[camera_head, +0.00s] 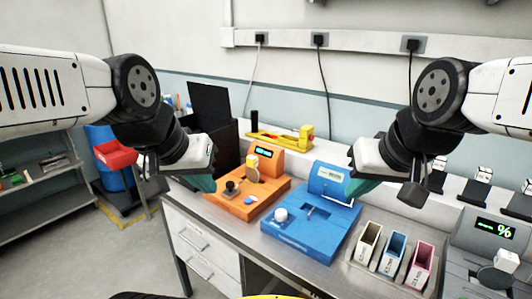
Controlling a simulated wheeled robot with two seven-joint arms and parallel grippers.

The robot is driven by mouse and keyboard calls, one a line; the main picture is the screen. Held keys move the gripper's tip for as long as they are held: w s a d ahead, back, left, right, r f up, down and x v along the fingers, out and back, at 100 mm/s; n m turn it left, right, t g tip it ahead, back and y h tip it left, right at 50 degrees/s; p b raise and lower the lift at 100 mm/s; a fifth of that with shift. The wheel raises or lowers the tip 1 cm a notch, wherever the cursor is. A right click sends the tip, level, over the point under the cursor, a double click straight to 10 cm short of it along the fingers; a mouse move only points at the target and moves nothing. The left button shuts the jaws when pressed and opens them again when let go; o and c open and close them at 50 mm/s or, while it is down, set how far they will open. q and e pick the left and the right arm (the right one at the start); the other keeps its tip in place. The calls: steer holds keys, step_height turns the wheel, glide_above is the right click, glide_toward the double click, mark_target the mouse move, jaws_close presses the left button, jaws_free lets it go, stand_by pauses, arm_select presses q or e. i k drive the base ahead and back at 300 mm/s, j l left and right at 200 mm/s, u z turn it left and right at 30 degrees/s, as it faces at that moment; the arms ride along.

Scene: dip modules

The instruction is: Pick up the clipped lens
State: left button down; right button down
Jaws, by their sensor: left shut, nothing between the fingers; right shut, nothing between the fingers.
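A yellow clip (252,160) with a round tan disc below it stands upright on the orange device (262,203); this looks like the clipped lens, though it is too small to be sure. My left gripper (204,184) is to the left of the orange device, apart from the clip, shut and empty. My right gripper (358,188) is above the right side of the blue device (310,235), shut and empty, and far from the clip.
Three coloured bins, white (368,243), blue (393,252) and pink (418,262), stand right of the blue device. A grey device with a green percent display (494,229) is at far right. A yellow tool (283,137) lies behind. A black panel (210,112) stands at the back left.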

mark_target(253, 175)
steer(key=i+j, duration=0.15)
steer(key=j, duration=0.15)
steer(key=i+j, duration=0.1)
steer(key=j, duration=0.25)
steer(key=i+j, duration=0.15)
steer(key=j, duration=0.15)
steer(key=i+j, duration=0.15)
steer(key=j, duration=0.2)
